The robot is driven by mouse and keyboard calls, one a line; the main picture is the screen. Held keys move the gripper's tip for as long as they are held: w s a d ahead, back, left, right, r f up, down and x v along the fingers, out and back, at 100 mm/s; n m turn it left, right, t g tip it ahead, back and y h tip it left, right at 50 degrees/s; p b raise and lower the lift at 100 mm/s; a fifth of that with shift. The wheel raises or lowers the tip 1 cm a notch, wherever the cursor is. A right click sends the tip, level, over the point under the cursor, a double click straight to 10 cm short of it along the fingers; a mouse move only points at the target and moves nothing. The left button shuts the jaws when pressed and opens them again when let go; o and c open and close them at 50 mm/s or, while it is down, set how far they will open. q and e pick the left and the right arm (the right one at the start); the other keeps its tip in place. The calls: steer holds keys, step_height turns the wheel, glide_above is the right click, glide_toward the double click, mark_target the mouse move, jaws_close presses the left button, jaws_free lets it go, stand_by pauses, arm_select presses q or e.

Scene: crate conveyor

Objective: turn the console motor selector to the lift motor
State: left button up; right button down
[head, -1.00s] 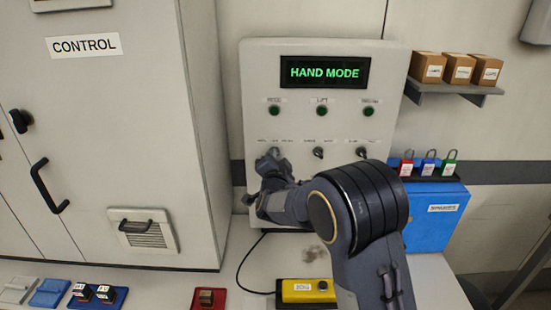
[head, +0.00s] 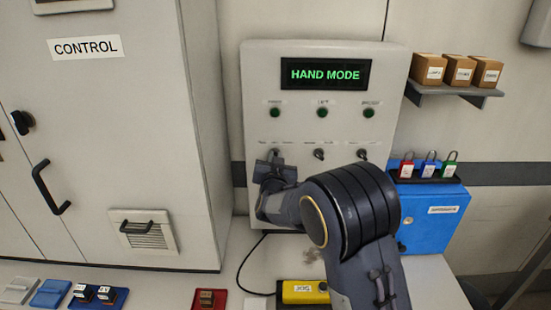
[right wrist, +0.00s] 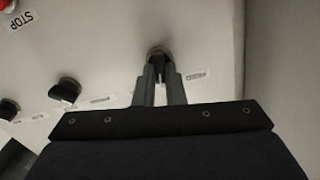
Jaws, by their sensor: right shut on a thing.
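The light grey console (head: 258,95) stands against the wall, with a display (head: 325,74) reading "HAND MODE". Low on its face are three dark selector knobs in a row. My right gripper (head: 272,157) is at the left one, the motor selector, and largely hides it in the head view. In the right wrist view, the two fingers of my right gripper (right wrist: 161,78) are shut on the motor selector (right wrist: 158,52), one on each side of its handle. The small labels around it are too blurred to read. My left gripper is not in view.
The middle knob (head: 319,154) and right knob (head: 362,154) sit to the right. Three dark green lamps or buttons are above. A control cabinet (head: 150,90) stands left. A blue box (head: 440,220) with padlocks above is right. A yellow device (head: 303,291) lies on the bench.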

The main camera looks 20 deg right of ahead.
steer(key=shift+n, duration=1.1)
steer(key=c, duration=1.5)
jaws_free()
steer(key=shift+a, duration=0.1)
steer(key=b+v, duration=0.1)
steer(key=v, duration=0.7)
steer(key=shift+w, duration=0.1)
